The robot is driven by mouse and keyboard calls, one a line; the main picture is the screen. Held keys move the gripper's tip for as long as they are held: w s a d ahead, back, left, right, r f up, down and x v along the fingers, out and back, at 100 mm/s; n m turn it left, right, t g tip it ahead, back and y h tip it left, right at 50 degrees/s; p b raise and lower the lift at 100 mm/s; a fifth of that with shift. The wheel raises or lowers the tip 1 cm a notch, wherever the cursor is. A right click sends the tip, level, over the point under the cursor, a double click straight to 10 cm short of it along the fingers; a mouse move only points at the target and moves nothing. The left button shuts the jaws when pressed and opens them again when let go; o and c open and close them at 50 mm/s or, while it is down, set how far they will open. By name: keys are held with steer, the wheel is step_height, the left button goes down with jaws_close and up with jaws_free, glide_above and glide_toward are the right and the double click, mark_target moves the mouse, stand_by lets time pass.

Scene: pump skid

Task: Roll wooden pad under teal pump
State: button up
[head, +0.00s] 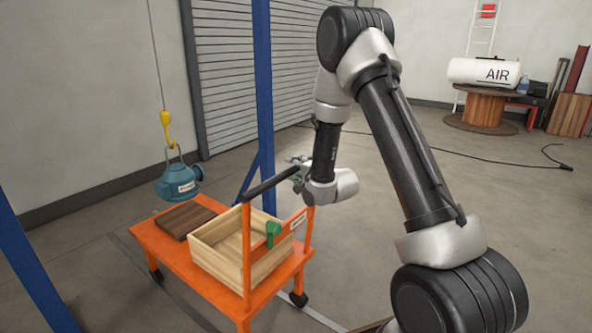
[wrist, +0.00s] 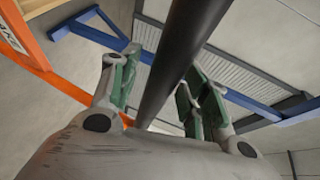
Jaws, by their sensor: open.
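The teal pump (head: 180,183) hangs from a yellow hook (head: 167,128) on a cable. In the head view it shows just behind and above the left end of the orange cart (head: 165,247). The dark wooden pad (head: 186,220) lies flat on the cart's left end, to the lower right of the pump in the picture, not directly below it. My gripper (head: 300,168) is at the cart's black push handle (head: 270,184). In the wrist view the black bar (wrist: 187,50) runs between the open fingers of my gripper (wrist: 155,78).
A light wooden crate (head: 215,264) stands on the cart beside the pad. A green lever (head: 273,232) sits by the handle posts. Blue posts (head: 264,90) stand behind the cart and at the left. The floor (head: 400,185) to the right is mostly clear; a black hose lies farther back.

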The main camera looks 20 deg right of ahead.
steer(key=v, duration=0.7)
steer(key=shift+s+r, duration=0.1)
steer(key=shift+s, duration=0.15)
steer(key=s+d+f+n+g+h, duration=0.25)
steer(key=s+f+n+g, duration=0.4)
steer(key=f, duration=0.55)
steer(key=s+d+r+n+g, duration=0.1)
steer(key=s+d+n+g, duration=0.2)
steer(key=s, duration=0.5)
steer(key=s+r+n+g+h, duration=0.1)
steer(key=s+r+n, duration=0.4)
steer(key=s+r, duration=1.8)
step_height(320, 180, up, 4)
steer(key=shift+d+f+g, duration=0.1)
steer(key=shift+d+g, duration=0.05)
steer(key=shift+g, duration=0.2)
steer(key=shift+s, duration=0.1)
